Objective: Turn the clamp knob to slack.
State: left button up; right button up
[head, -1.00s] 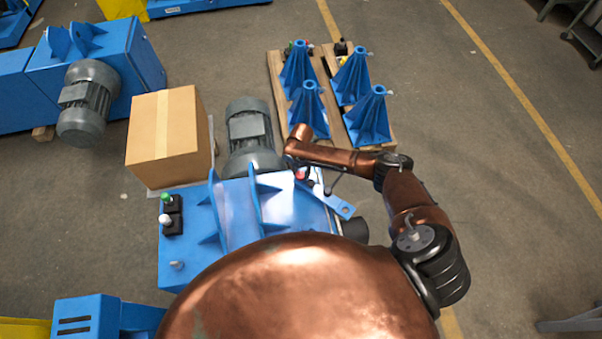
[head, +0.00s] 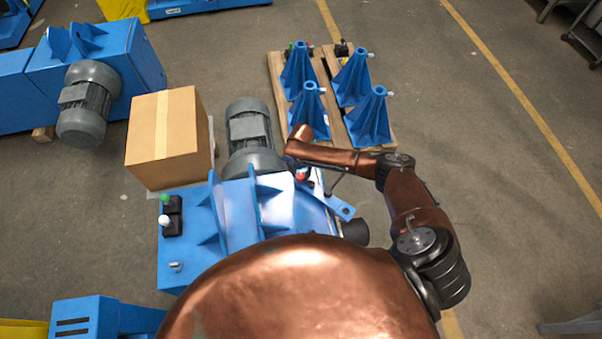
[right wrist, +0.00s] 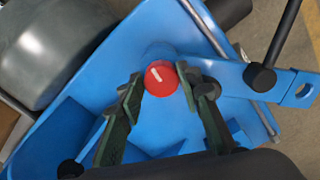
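The clamp knob is a round red knob with a white pointer line (right wrist: 160,78), on the blue drive housing. Its pointer slants up and to the right in the right wrist view. The knob also shows as a small red spot in the head view (head: 302,174). My right gripper (right wrist: 161,76) has one finger on each side of the knob, the tips very close to its rim. Whether they press on it or leave a thin gap, I cannot tell. In the head view, this gripper is mostly hidden around the knob. My left gripper is not in view.
A blue arm with a hole (right wrist: 270,82) and a black round fitting lies right of the knob. A grey motor (head: 250,135) and a cardboard box (head: 165,135) stand beyond. Blue stands (head: 368,118) sit on pallets behind. Floor to the right is clear.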

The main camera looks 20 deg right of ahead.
aim_at(301, 174)
jog(key=o, duration=0.4)
jog(key=shift+c, duration=0.2)
jog(key=shift+r, duration=0.1)
notch_tip(301, 174, up, 12)
dwell(0.7)
